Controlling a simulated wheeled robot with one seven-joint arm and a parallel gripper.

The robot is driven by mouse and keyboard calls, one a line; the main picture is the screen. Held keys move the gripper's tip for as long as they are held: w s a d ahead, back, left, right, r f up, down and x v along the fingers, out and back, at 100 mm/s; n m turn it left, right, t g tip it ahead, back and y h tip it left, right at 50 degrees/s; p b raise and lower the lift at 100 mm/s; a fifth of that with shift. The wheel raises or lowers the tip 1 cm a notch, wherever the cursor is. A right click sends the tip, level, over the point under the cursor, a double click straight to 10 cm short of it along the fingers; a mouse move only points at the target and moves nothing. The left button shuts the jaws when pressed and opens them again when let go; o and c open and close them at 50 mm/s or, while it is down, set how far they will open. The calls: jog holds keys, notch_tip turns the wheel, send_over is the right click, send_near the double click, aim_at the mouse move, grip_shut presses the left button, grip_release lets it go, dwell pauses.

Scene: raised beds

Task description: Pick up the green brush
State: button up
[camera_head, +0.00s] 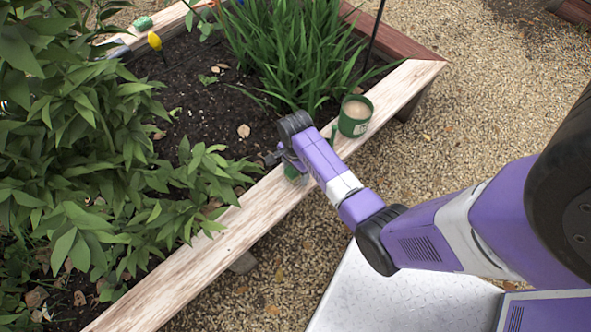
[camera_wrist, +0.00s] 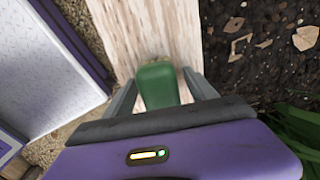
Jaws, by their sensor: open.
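The green brush (camera_wrist: 157,87) lies on the pale wooden edge board of the raised bed. In the wrist view its rounded green back sits between the two grey fingers of my gripper (camera_wrist: 160,78), with a gap showing near the fingertips on each side. A small brownish strip shows at its far end. In the head view my gripper (camera_head: 284,162) is over the board, and only a bit of the green brush (camera_head: 293,172) shows beneath it; the rest is hidden by my arm.
A green cup (camera_head: 355,117) with beige contents stands on the board (camera_head: 223,246) close to my gripper. A small green object (camera_head: 143,23) lies on the far board near a yellow-topped stake (camera_head: 155,42). Leafy plants fill much of the bed. Gravel lies outside it.

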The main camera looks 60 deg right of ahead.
grip_shut()
notch_tip(320, 180, up, 20)
jog(key=p, duration=0.5)
dwell(0.4)
